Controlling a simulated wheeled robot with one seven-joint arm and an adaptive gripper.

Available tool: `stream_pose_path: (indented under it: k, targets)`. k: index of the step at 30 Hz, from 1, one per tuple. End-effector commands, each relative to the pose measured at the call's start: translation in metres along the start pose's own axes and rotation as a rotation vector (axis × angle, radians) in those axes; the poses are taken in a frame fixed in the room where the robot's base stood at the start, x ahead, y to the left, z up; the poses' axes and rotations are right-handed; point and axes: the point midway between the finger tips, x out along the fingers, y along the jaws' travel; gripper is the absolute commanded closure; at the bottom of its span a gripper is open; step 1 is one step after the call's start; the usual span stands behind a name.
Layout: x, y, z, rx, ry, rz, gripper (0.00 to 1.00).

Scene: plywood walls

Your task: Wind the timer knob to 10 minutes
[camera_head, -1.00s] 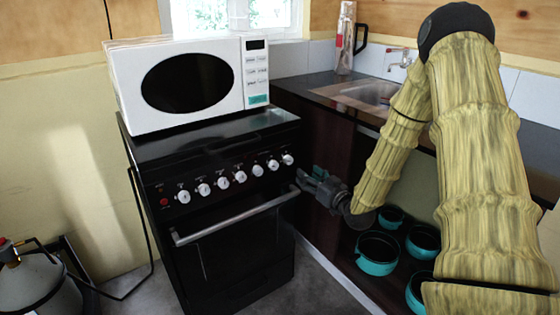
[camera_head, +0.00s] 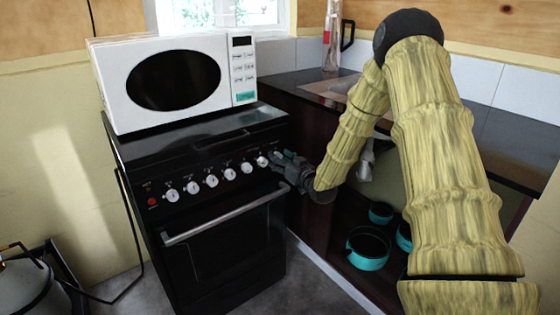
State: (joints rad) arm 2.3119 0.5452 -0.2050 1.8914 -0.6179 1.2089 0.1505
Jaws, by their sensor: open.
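A row of several white knobs (camera_head: 212,181) runs along the front panel of the black stove (camera_head: 225,255). Their labels are too small to read, so I cannot tell which is the timer knob. My gripper (camera_head: 281,161) is open, at the right end of this row. Its fingertips are at the rightmost knob and mostly hide it; I cannot tell whether they touch it. The knob (camera_head: 262,161) just left of my gripper is in plain view.
The oven door handle (camera_head: 225,214) juts out below the knobs. A white microwave (camera_head: 170,85) stands on the stove. A dark cabinet with teal pots (camera_head: 368,250) is at right, under the counter with the sink. A gas cylinder (camera_head: 22,285) stands at lower left.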

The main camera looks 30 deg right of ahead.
Motion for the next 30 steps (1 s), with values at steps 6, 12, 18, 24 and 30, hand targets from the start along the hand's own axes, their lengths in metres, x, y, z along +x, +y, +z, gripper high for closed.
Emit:
stream_pose_path:
  k: [6,12,18,24,30]
  targets:
    - [0.0001,-0.0002,-0.0001,0.000,0.000,0.000,0.49]
    - [0.0000,-0.0002,0.0000,0.000,0.000,0.000,0.86]
    - [-0.0001,-0.0017,0.0003,0.000,-0.001,0.000,0.96]
    - [-0.0002,-0.0004,0.0003,-0.004,-0.001,-0.001,0.96]
    - [-0.0004,0.0002,0.0003,-0.009,-0.001,0.000,0.96]
